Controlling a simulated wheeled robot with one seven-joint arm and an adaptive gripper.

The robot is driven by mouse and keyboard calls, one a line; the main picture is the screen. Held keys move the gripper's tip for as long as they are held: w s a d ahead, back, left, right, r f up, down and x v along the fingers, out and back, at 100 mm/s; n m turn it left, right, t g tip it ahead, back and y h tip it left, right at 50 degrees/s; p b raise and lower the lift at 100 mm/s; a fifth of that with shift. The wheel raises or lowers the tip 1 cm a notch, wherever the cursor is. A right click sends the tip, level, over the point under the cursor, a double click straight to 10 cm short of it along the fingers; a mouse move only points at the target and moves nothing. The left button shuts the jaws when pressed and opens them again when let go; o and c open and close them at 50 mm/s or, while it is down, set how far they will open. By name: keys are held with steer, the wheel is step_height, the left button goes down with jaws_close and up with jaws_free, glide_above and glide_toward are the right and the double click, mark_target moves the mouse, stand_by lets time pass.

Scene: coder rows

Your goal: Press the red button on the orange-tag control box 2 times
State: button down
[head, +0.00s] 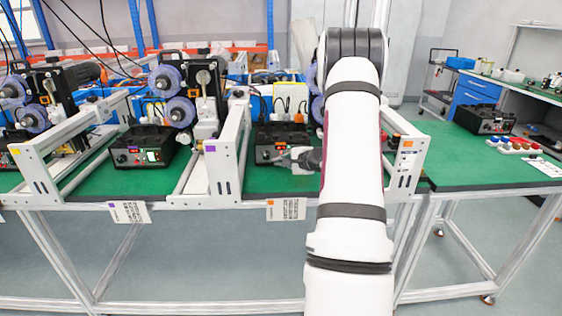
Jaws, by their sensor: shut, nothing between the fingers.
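A black control box (283,134) stands on the green table in the bay near the picture's middle. An orange-marked placard (286,209) hangs below it, and the frame post to its right carries an orange tag (407,143). The box's front panel has small controls; a reddish spot, perhaps the red button, shows at its left side but is too small to be sure. My gripper (279,160) is shut and empty, pointing left just in front of the panel's lower part. It hides part of the panel. I cannot tell whether it touches the box.
A similar control box (144,146) stands in the bay to the left, with a purple-marked placard (130,212) below. White frame posts (225,160) divide the bays. Another black box (484,119) and several coloured buttons (513,146) sit on the right table. My arm covers the right of the middle bay.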

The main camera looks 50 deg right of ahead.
steer(key=shift+s+a+b, duration=0.55)
steer(key=shift+s+a, duration=0.45)
steer(key=shift+a, duration=0.15)
steer(key=shift+s+a+b, duration=0.5)
steer(key=shift+s+a, duration=0.45)
steer(key=shift+a, duration=0.2)
steer(key=shift+s+d, duration=0.1)
stand_by(0.7)
